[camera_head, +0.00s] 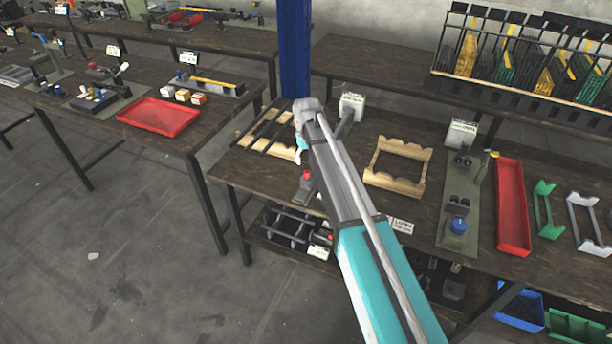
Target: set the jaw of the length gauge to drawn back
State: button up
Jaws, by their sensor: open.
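My arm reaches up from the bottom over the middle bench, and its wrist end is near the blue column. My gripper (300,154) is small and mostly hidden by the wrist and forearm; it is open, and I see nothing held in it. A grey slide-like device with a red knob (306,175) lies just below the wrist, partly covered by my forearm. A pale labelled block (351,105) stands behind it, beyond the forearm. These may be parts of the length gauge, but the label is unreadable. The jaw and its position cannot be made out.
A wooden cradle frame (398,182) lies right of my forearm, and a slatted wooden frame (262,138) left of it. Further right are a fixture with a blue knob (458,226) and a red tray (512,205). A blue column (295,50) rises behind the wrist.

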aim_at(307, 172)
jog(key=shift+f+b, duration=2.75)
jog(key=shift+f, duration=0.3)
jog(key=shift+c, duration=0.2)
grip_shut()
